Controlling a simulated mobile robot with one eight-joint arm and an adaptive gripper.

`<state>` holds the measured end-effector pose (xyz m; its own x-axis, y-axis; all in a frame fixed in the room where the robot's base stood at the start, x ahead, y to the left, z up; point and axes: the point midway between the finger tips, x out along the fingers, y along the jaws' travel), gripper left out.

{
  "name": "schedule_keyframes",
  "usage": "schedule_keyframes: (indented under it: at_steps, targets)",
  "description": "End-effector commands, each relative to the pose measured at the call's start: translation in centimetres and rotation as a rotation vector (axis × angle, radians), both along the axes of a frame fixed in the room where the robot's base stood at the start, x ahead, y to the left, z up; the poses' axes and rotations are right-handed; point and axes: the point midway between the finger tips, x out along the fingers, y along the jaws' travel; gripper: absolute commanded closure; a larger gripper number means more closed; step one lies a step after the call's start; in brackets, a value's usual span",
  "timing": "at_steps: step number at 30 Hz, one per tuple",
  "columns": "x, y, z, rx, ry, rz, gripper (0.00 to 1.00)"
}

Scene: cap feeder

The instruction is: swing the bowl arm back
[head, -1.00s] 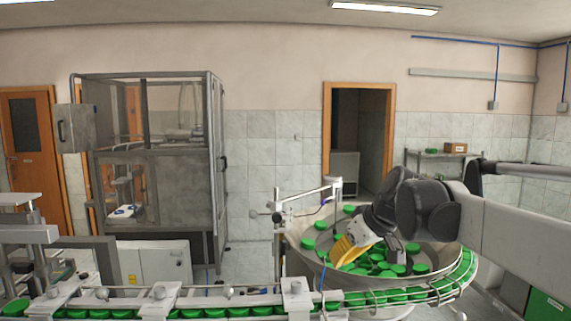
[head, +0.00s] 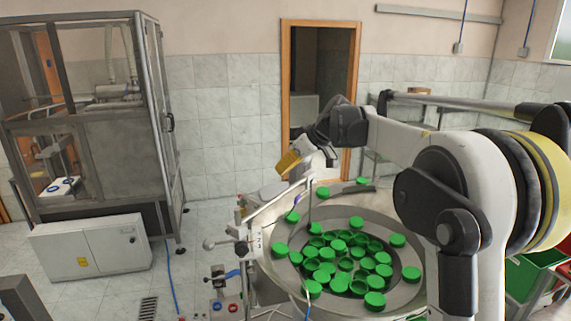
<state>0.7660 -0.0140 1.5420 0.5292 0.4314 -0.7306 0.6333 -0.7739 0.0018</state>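The bowl arm (head: 284,201) is a thin pale metal bar on a clamp post at the left side of the feeder bowl. Its bar slants up and right over the bowl's left rim, and a thin rod hangs from it. A ball-ended lever (head: 224,244) sticks out left of the clamp. The round metal feeder bowl (head: 384,218) holds many green caps (head: 342,262). My gripper (head: 290,163), with a yellow part, is above and beyond the bowl's far left rim, near the bar's end in the picture. Contact and finger opening cannot be made out.
A control box with red and blue buttons (head: 226,308) stands below the clamp. A glazed machine cabinet (head: 85,110) and a low white cabinet (head: 92,248) stand left. Open tiled floor lies between them and the bowl. A doorway (head: 319,85) is behind.

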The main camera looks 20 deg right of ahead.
Motion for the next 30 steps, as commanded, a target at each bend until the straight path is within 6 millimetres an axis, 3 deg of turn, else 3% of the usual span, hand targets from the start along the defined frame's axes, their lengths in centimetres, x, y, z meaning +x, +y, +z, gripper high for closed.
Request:
schedule_keyframes:
  at_steps: [9, 18, 30]
  targets:
    - [3.7, 3.1, -4.9, 0.0, 0.0, 0.002, 1.0]
    - [0.8, 0.6, -5.5, 0.001, 0.0, -0.001, 1.0]
    - [0.5, 0.4, -5.7, 0.0, 0.0, -0.001, 1.0]
